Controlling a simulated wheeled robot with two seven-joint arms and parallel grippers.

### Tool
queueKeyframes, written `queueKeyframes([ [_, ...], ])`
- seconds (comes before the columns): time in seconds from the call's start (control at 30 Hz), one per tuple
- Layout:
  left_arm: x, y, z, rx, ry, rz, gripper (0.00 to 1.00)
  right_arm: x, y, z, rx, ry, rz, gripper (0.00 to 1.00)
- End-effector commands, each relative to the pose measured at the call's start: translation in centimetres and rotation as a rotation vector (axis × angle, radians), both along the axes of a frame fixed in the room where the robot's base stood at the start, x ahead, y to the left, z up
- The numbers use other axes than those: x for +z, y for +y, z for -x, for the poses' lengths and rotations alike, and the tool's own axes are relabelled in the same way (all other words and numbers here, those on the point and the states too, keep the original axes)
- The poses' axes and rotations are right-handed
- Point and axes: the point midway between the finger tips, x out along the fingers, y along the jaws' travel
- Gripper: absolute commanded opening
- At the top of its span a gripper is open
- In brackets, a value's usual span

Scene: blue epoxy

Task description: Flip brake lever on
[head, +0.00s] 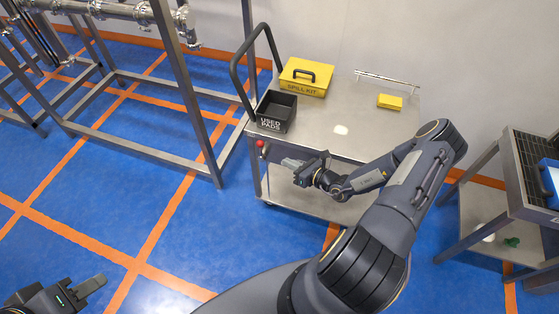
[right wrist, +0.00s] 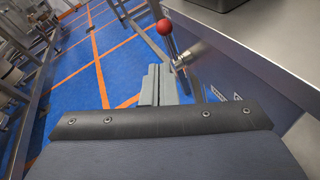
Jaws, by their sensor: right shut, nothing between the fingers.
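The brake lever shows in the right wrist view as a red ball knob (right wrist: 165,27) on a metal rod (right wrist: 179,66) at the side of the cart, with the knob end up. In the head view the red knob (head: 260,144) is small, at the cart's near left corner. My right gripper (head: 288,163) is shut and empty, beside the cart's near edge, to the right of the knob. Its fingers (right wrist: 156,84) show left of the lever rod in the right wrist view, with no clear contact. My left gripper (head: 98,283) is at the lower left, far from the cart; its jaw gap is unclear.
The steel cart (head: 345,115) carries a black used-pads bin (head: 274,112), a yellow spill kit box (head: 305,77) and a small yellow block (head: 389,102). A pipe frame (head: 150,143) stands left and another table (head: 487,208) right. The blue floor in front is clear.

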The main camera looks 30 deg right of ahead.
Motion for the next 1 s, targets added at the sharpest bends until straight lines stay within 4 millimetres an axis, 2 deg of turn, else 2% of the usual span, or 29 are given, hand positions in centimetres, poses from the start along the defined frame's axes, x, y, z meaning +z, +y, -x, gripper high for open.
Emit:
queueKeyframes([
  [0.1,-0.2,0.0,0.0,0.000,-0.001,0.000,0.36,0.6,-0.5,1.2,-0.001,0.001,0.001,0.00],
  [0.23,-0.2,0.0,0.0,0.000,-0.001,0.000,0.36,1.0,-0.7,1.9,0.000,0.000,0.000,0.00],
  [0.83,-0.2,0.0,0.0,0.000,0.000,0.000,0.36,1.3,-0.6,1.9,0.008,-0.003,0.006,0.00],
  [0.93,-0.2,0.0,0.0,0.000,0.000,0.000,0.36,3.1,0.1,1.5,0.076,-0.034,0.058,0.00],
  [1.0,-0.2,0.0,0.0,0.000,0.000,0.000,0.36,5.6,1.2,1.1,0.177,-0.078,0.136,0.00],
])
